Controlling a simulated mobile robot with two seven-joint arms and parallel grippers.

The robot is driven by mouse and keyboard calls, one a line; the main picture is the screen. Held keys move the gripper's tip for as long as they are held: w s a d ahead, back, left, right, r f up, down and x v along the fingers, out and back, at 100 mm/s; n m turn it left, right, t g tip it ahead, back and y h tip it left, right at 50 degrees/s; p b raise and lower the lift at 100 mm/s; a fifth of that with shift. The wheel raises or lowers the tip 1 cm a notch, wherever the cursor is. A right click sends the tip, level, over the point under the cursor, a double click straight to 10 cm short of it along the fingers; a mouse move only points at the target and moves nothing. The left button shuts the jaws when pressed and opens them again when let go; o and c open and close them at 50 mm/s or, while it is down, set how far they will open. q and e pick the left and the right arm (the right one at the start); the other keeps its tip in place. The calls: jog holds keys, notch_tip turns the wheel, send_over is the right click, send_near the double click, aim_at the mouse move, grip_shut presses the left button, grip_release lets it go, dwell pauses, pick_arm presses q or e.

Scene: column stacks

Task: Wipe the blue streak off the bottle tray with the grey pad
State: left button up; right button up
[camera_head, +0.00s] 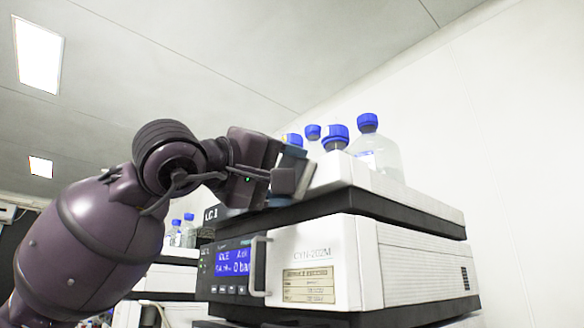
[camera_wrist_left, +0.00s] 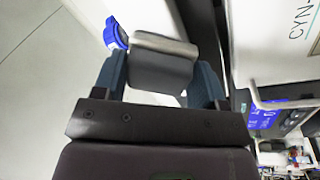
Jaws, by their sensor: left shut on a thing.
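My left gripper (camera_head: 290,176) is at the near left edge of the white bottle tray (camera_head: 410,194), high on the instrument stack. In the left wrist view the blue-grey fingers of my left gripper (camera_wrist_left: 160,82) are shut on the grey pad (camera_wrist_left: 162,68), which has a paler strip along its far edge. Several clear bottles with blue caps stand in the tray, one large bottle (camera_head: 378,152) at the right. I see no blue streak; the tray's inner floor is hidden by its wall and my gripper. I cannot tell whether the pad touches the tray. My right gripper is not in view.
Below the tray is a white instrument module (camera_head: 335,262) with a blue display (camera_head: 233,262) and a protruding handle (camera_head: 259,266). Another stack with blue-capped bottles (camera_head: 183,232) stands behind my left arm. Open space lies above the tray, before a plain wall.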

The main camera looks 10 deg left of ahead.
pick_arm(q)
jog(key=shift+w+a, duration=0.6)
jog(key=shift+a, duration=0.1)
jog(key=shift+w+a, duration=0.2)
jog(key=shift+a, duration=0.05)
jog(key=shift+w+a, duration=0.8)
jog(key=shift+a, duration=0.25)
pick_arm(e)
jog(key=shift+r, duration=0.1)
pick_arm(q)
jog(key=shift+s+a, duration=0.1)
jog(key=shift+r+b+v, duration=0.2)
jog(key=shift+v, duration=1.25)
jog(key=shift+r+b+v, duration=0.15)
jog(key=shift+r+v, duration=0.1)
jog(key=shift+v, duration=1.15)
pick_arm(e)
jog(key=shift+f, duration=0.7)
